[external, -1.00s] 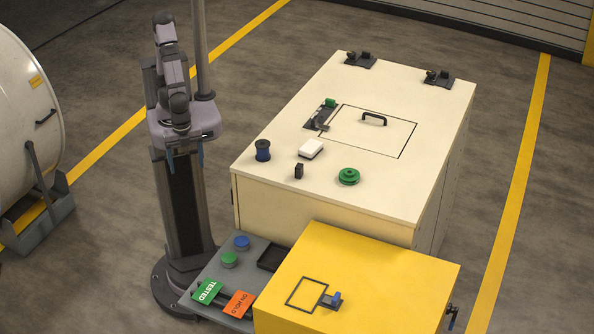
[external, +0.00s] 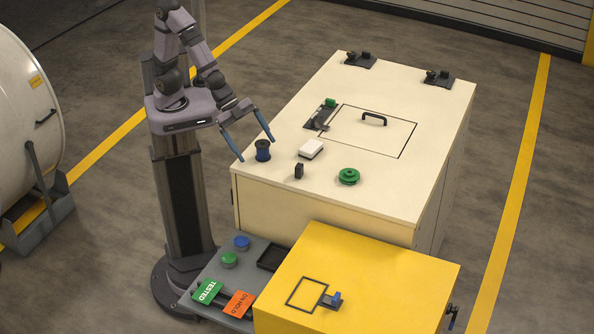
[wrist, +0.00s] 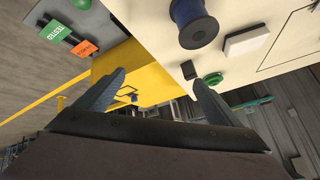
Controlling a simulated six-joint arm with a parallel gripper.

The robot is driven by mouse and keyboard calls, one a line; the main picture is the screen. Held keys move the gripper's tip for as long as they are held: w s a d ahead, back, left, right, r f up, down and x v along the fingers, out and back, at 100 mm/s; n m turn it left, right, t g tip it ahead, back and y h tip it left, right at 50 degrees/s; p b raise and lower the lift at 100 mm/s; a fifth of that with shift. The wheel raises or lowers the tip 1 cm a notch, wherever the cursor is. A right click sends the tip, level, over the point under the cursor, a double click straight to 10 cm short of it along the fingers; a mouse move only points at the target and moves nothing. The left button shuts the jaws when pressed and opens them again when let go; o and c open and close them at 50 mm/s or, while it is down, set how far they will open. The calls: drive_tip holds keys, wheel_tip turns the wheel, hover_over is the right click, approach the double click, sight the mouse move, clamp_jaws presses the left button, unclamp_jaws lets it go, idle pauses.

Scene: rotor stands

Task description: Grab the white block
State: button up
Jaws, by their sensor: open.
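The white block (external: 311,148) lies on the cream cabinet top (external: 330,195), right of a dark blue spool (external: 263,150). In the wrist view the white block (wrist: 246,41) shows at the upper right, beyond the spool (wrist: 193,22). My gripper (external: 252,150) is open and empty, with its blue fingers apart near the left edge of the cabinet top, around or just above the spool's side. In the wrist view its fingertips (wrist: 158,78) are spread wide with nothing between them. I cannot tell the exact height of the fingers.
A black-handled hatch (external: 374,119) and a latch (external: 322,115) lie behind. A yellow box (external: 360,280) and a grey shelf with buttons (external: 229,259) sit in front, lower.

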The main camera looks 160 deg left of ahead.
drive_tip(key=s+a+r+n+t+y, duration=0.1)
drive_tip(key=a+r+n+t+y, duration=0.2)
drive_tip(key=a, duration=0.6)
drive_tip(key=n+y+b, duration=0.1)
drive_tip(key=n+b, duration=0.2)
drive_tip(key=b, duration=0.5)
approach(308, 145)
drive_tip(key=x, duration=0.3)
drive_tip(key=shift+w+a, duration=0.15)
drive_tip(key=shift+a, duration=0.15)
drive_tip(key=shift+s+a+f+t, duration=0.15)
drive_tip(key=shift+s+f+t, duration=0.15)
drive_tip(key=shift+t, duration=0.1)
drive_tip(key=shift+d+p+x, duration=0.2)
drive_tip(key=shift+p+x, duration=0.55)
drive_tip(key=shift+x, duration=3.05)
drive_tip(key=shift+r, duration=0.1)
drive_tip(key=c, duration=1.2)
